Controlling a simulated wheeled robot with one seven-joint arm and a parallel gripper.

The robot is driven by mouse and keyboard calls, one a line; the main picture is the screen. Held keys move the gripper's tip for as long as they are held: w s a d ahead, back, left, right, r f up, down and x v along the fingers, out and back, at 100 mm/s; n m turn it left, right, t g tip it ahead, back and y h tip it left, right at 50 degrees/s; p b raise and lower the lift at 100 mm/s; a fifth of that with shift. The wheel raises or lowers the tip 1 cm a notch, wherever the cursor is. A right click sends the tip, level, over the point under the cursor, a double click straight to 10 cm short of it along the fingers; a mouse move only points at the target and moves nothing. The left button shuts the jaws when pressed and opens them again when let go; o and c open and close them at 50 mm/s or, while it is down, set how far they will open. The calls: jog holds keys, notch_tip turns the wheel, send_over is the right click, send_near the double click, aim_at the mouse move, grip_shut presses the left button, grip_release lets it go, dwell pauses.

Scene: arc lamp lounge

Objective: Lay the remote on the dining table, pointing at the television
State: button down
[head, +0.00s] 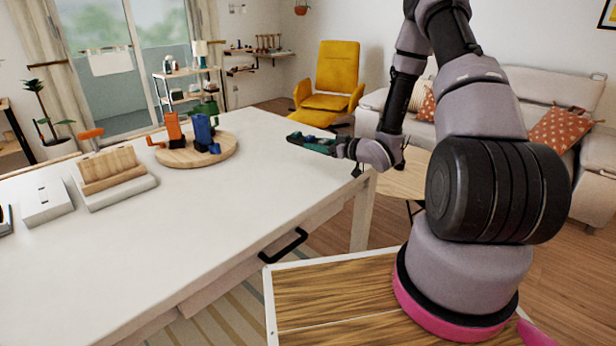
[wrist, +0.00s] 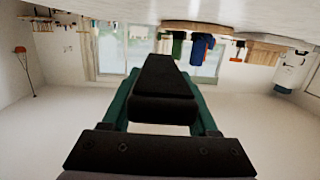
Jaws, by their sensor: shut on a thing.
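My gripper (head: 305,141) reaches in over the right end of the white dining table (head: 190,215). In the wrist view, its green fingers (wrist: 158,90) are shut on a long black thing, which looks like the remote (wrist: 165,75). The remote lies lengthwise between the fingers and sticks out past them. In the head view it cannot be told clearly from the dark fingers. The gripper looks level and above the tabletop; the exact gap cannot be told. I cannot make out a television in either view.
A round wooden board (head: 225,155) holds orange, blue and green items. A wooden block on a white base (head: 115,190) and a white box (head: 46,203) stand left. The table's front half is clear. A yellow armchair (head: 337,75) and a sofa (head: 545,90) stand behind.

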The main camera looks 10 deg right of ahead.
aim_at(317, 176)
jog(key=shift+s+a+r+n+g+y, duration=0.2)
jog(key=shift+s+r+n+g+y, duration=0.5)
jog(key=shift+n+g+y, duration=0.3)
jog(key=shift+s+a+n+g+y, duration=0.1)
jog(key=shift+s+n+g+y, duration=0.2)
jog(key=shift+s+n+g, duration=0.2)
notch_tip(317, 176, down, 10)
jog(key=shift+r, duration=0.15)
jog(key=shift+c, duration=0.8)
grip_release()
